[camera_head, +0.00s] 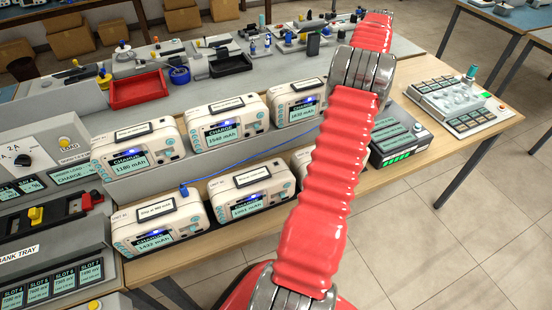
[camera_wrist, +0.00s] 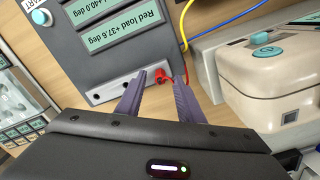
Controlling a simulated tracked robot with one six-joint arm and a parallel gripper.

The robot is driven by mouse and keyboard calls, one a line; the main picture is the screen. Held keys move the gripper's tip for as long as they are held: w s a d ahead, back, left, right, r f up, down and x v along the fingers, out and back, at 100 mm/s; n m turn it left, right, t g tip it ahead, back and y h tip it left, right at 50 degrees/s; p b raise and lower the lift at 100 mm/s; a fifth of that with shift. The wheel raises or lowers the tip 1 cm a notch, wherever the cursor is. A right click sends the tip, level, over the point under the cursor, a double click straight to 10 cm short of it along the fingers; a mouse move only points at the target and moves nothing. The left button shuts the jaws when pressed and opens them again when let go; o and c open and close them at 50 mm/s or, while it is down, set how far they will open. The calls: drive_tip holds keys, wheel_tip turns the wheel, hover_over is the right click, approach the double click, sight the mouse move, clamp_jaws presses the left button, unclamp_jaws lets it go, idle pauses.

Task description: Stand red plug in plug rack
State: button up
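In the wrist view, a small red plug (camera_wrist: 163,77) with a red lead lies at the edge of a grey unit with green displays. My gripper (camera_wrist: 157,86) has its two purple-grey fingers apart. The plug shows between the fingertips, closer to the right one; I cannot tell whether they touch. In the head view, my red arm hides the gripper and the red plug. I cannot clearly pick out the plug rack; small blue and yellow pieces (camera_head: 252,48) stand on the back bench.
The grey unit (camera_wrist: 118,60) has a display reading "Red load". Yellow and blue leads run past it, and a beige box (camera_wrist: 262,80) stands at right. In the head view, several beige charger units (camera_head: 235,120) fill the bench, with a red tray (camera_head: 138,90) behind.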

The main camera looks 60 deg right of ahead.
wheel_tip(320, 180, up, 12)
idle(0.6)
idle(0.5)
